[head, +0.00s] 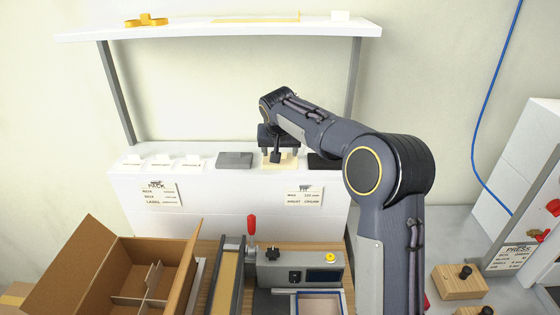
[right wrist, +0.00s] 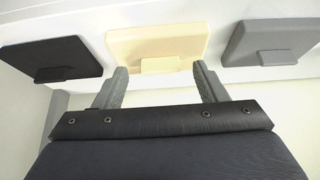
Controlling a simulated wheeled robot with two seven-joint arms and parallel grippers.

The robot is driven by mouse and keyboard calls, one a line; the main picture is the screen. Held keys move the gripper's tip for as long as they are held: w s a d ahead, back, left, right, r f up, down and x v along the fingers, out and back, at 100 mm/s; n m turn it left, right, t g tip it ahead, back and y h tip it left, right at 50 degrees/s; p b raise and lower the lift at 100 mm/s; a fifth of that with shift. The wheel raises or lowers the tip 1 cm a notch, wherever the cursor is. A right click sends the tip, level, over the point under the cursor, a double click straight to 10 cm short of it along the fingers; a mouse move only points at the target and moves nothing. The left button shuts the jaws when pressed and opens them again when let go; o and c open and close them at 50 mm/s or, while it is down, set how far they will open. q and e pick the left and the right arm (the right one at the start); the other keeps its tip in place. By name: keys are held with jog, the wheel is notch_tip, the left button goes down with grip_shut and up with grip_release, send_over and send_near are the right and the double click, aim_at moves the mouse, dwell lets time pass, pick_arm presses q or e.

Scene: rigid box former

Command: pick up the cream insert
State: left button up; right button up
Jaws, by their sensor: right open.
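The cream insert (head: 287,161) is a flat pale pad on the white shelf, partly hidden behind my right gripper in the head view. In the right wrist view the cream insert (right wrist: 158,38) lies in the middle, with a small raised tab on its near side. My right gripper (head: 278,153) reaches to it from the right. Its two fingers (right wrist: 161,78) are open, one to each side of the tab and close to it. I cannot tell whether they touch the insert. My left gripper is not in view.
A grey insert (head: 234,160) and a black insert (head: 322,161) flank the cream one; they also show in the wrist view, grey (right wrist: 275,38) and black (right wrist: 50,55). An open cardboard box (head: 75,265) and a machine (head: 295,267) stand in front. An upper shelf (head: 215,28) hangs above.

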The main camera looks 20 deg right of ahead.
jog(key=shift+w+d+f, duration=0.1)
jog(key=shift+w+f, duration=0.15)
jog(key=shift+f, duration=0.15)
jog(key=shift+s, duration=0.1)
jog(key=shift+c, duration=1)
jog(key=shift+r, duration=0.1)
jog(key=c, duration=0.8)
jog(key=shift+c, duration=0.2)
